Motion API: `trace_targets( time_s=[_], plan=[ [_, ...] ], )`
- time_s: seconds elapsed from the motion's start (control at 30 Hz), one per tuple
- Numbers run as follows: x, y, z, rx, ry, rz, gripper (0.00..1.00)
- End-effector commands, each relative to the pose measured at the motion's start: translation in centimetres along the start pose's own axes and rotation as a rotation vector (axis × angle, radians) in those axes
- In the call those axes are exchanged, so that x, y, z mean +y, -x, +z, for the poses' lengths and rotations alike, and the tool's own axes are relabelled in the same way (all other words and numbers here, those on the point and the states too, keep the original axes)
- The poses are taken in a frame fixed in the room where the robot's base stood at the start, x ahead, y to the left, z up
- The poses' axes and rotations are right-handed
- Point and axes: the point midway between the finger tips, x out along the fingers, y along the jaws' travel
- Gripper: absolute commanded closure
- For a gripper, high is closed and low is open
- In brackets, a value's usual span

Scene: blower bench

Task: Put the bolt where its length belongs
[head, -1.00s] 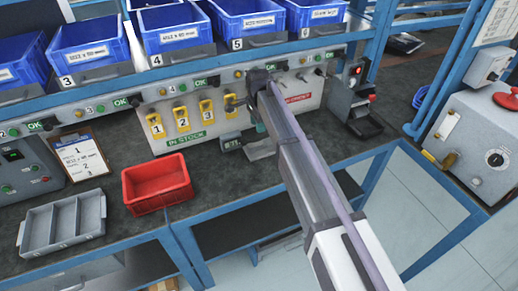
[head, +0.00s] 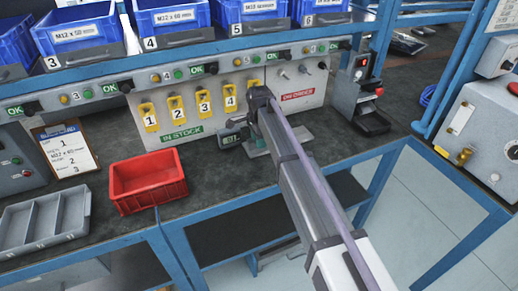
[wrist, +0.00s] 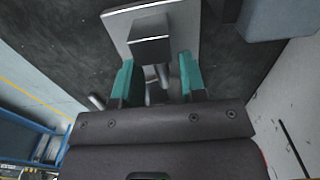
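My gripper (wrist: 155,82) reaches down over the bench, its two teal fingers spread apart in the wrist view. A thin grey cylinder, perhaps the bolt (wrist: 162,76), shows in the gap between them, apart from both fingers; its full length is hidden. Just beyond is a grey plate with a dark block (wrist: 151,38). In the head view my gripper (head: 258,143) is beside a small gauge with a display (head: 234,139), and partly hides the plate. Blue numbered bins (head: 173,20) with length labels stand on the shelf; the label on bin 3 (head: 78,30) seems to read M12 x 60 mm.
A red tray (head: 148,184) and a grey divided tray (head: 45,222) stand at the front left. A clipboard (head: 68,150) lies behind them. Yellow numbered tags (head: 176,107) hang on the IN STOCK panel. A grey device (head: 360,105) stands right of my gripper.

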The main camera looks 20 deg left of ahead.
Motion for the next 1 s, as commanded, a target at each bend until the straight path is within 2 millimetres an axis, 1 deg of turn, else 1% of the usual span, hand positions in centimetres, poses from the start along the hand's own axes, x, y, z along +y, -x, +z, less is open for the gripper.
trace_targets(
  time_s=[0.13, 0.7, 0.8, 0.87, 0.97, 1.0],
  plan=[
    [0.0, 0.1, 0.0, 0.0, 0.0, 0.0, 0.62],
    [0.0, 0.1, 0.0, 0.0, 0.0, 0.0, 0.89],
    [0.0, 0.2, 0.0, 0.0, 0.0, 0.0, 0.92],
    [0.0, 0.6, 0.0, 0.0, 0.0, 0.0, 0.92],
    [0.0, 2.6, 0.0, 0.0, 0.0, 0.0, 0.92],
    [0.0, 3.8, 0.0, 0.0, 0.0, 0.0, 0.92]
  ],
)
